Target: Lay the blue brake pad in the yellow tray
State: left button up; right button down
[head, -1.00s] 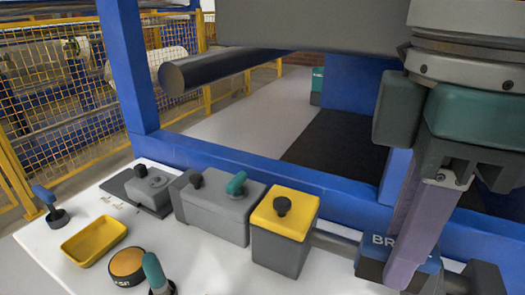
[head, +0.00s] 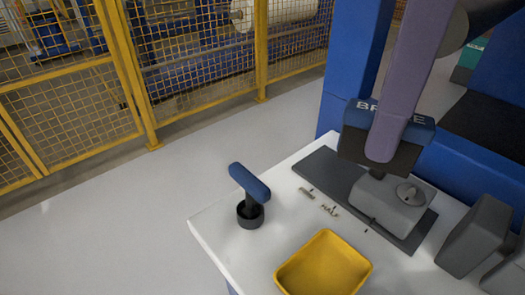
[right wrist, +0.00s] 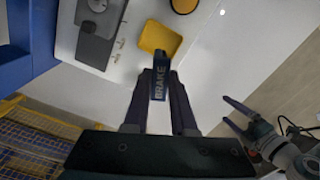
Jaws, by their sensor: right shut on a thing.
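The blue brake pad (head: 356,117), a blue-topped block with a dark body and white lettering, is held in my right gripper (head: 383,155). It appears above the dark plate at the back of the white table, and one finger covers part of it. In the right wrist view the pad (right wrist: 160,84) sits between both fingers, apart from the tray. The yellow tray (head: 325,268) lies empty on the table, below and left of the pad in the head view. It also shows in the right wrist view (right wrist: 160,38). My left gripper (right wrist: 235,116) is open and empty at the right there.
A blue-handled T-shaped tool (head: 250,183) stands in a black base left of the tray. A grey block with a round knob (head: 395,205) sits on the dark plate (head: 328,172). Another grey box (head: 474,236) stands at right. A yellow mesh fence (head: 200,60) is behind.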

notch_tip(320, 180, down, 20)
jog(key=b, duration=0.5)
jog(key=shift+w+a+b, duration=0.1)
jog(key=shift+a+b, duration=0.05)
jog(key=shift+b, duration=0.15)
jog(key=shift+f, duration=0.15)
jog(key=c, duration=0.7)
grip_release()
jog(key=shift+c, duration=0.2)
notch_tip(320, 180, up, 12)
jog(key=p, duration=0.3)
jog(key=shift+p, duration=0.35)
